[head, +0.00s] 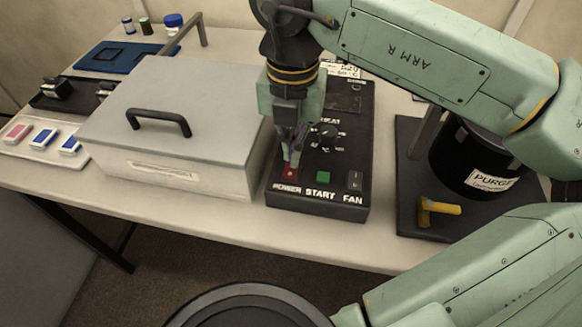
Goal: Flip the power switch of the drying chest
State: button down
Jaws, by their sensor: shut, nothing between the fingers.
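The drying chest (165,110) is a grey box with a lid and a black handle (158,122), and the lid looks closed. Its black control panel (330,195) stands against its right side. The panel has a red switch (289,172) above the label POWER, a green START button (323,177), a FAN switch (354,180) and a dark knob (327,132). My gripper (290,163) points down over the panel, shut and empty. Its fingertips are at the upper edge of the red power switch and hide part of it. I cannot tell whether they touch it.
Right of the panel, a black cylinder (466,160) labelled PURGE stands on a dark base with a yellow handle (439,207). A blue mat (105,57), small jars (146,26) and coloured blocks (44,138) are at left. The table's front strip (200,211) is clear.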

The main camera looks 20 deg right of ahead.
jog(key=shift+f+b, duration=1.1)
dwell(0.3)
jog(key=shift+r, duration=0.15)
jog(key=shift+r+p, duration=2)
jog(key=shift+r, duration=1.45)
jog(key=shift+f, duration=0.1)
